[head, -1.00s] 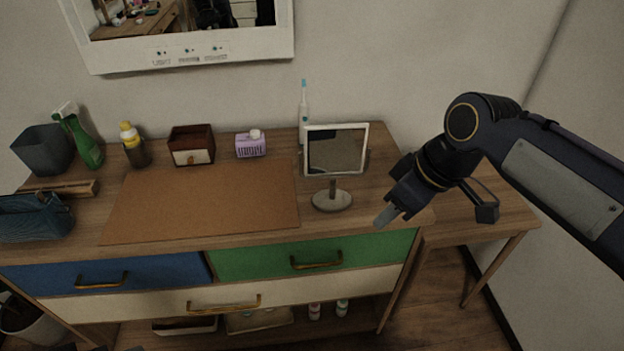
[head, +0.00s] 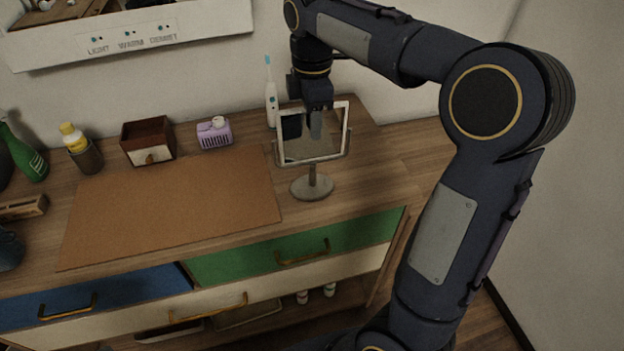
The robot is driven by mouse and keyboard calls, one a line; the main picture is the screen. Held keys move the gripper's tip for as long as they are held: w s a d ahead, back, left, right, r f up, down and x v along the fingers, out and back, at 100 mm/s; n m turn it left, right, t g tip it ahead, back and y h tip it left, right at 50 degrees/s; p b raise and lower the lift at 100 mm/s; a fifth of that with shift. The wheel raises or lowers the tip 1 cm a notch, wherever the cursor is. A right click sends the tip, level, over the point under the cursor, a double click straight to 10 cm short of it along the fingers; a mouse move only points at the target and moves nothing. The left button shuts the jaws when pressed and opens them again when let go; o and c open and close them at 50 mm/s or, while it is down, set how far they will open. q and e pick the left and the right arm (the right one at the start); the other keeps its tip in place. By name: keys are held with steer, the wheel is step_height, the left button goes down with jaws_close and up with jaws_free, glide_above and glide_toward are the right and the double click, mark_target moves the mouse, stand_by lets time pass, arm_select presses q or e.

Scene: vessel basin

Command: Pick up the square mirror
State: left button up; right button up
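The square mirror (head: 303,150) stands upright on the dresser top in the head view. It has a white frame and a grey stand with a round base (head: 312,187). My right gripper (head: 316,124) points down at the mirror's top edge, its fingers overlapping the upper part of the glass. I cannot tell whether the fingers touch the frame or how far apart they are. My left gripper is not in view.
An electric toothbrush (head: 271,92) stands just behind and left of the mirror. A purple dispenser (head: 214,133), a small wooden drawer box (head: 148,141) and bottles stand farther left. A brown mat (head: 172,205) covers the middle. The dresser top is bare right of the mirror.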

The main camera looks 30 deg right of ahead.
steer(key=shift+f, duration=0.85)
steer(key=shift+f, duration=0.25)
jaws_close()
stand_by(1.3)
